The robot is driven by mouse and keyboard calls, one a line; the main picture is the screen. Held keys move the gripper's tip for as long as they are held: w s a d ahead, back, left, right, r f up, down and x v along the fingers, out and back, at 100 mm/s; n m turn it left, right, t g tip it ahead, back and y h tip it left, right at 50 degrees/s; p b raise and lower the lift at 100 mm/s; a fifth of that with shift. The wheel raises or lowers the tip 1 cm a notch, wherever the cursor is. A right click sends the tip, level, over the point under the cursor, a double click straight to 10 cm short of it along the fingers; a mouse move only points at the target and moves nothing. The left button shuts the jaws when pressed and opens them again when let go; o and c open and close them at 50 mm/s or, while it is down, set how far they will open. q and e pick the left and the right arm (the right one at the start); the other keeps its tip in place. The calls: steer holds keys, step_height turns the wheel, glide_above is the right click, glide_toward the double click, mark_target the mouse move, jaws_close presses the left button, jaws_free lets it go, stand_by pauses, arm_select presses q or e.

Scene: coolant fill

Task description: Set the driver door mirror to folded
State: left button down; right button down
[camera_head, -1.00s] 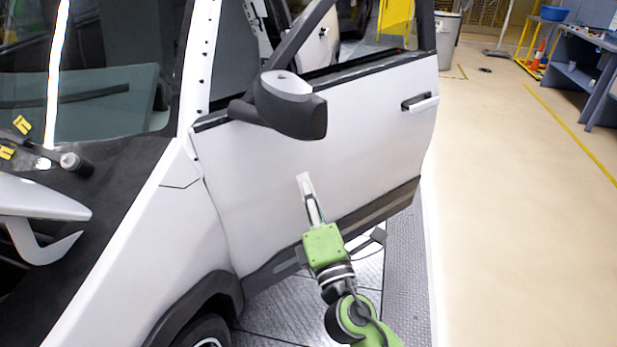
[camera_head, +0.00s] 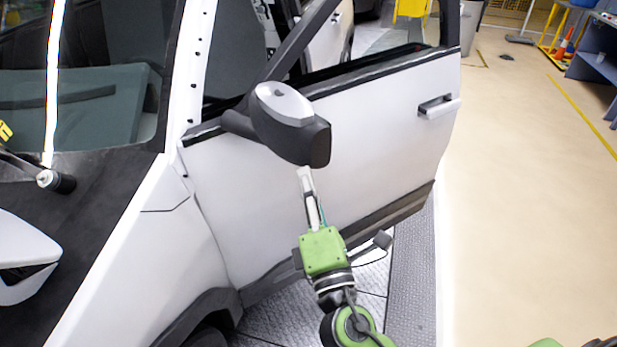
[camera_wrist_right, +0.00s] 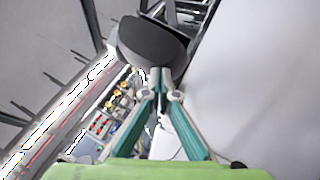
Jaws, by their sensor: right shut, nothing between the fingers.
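The driver door mirror (camera_head: 290,125), with a dark housing and a white cap, sticks out from the front upper corner of the white door (camera_head: 380,130). It also shows in the right wrist view (camera_wrist_right: 152,42), just beyond the fingertips. My right gripper (camera_head: 306,174) is shut and empty, pointing up just below the mirror housing in the head view. In the right wrist view its fingers (camera_wrist_right: 160,75) meet at the lower edge of the mirror. I cannot tell whether they touch it. My left gripper is not in view.
The door handle (camera_head: 438,106) is at the door's right end. The windshield (camera_head: 80,90) and white front fender lie at left. A grey metal floor plate (camera_head: 412,260) runs under the door.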

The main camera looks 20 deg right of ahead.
steer(key=shift+s, duration=0.1)
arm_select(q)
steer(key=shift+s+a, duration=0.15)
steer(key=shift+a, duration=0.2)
arm_select(e)
steer(key=shift+d, duration=0.1)
steer(key=shift+d, duration=0.1)
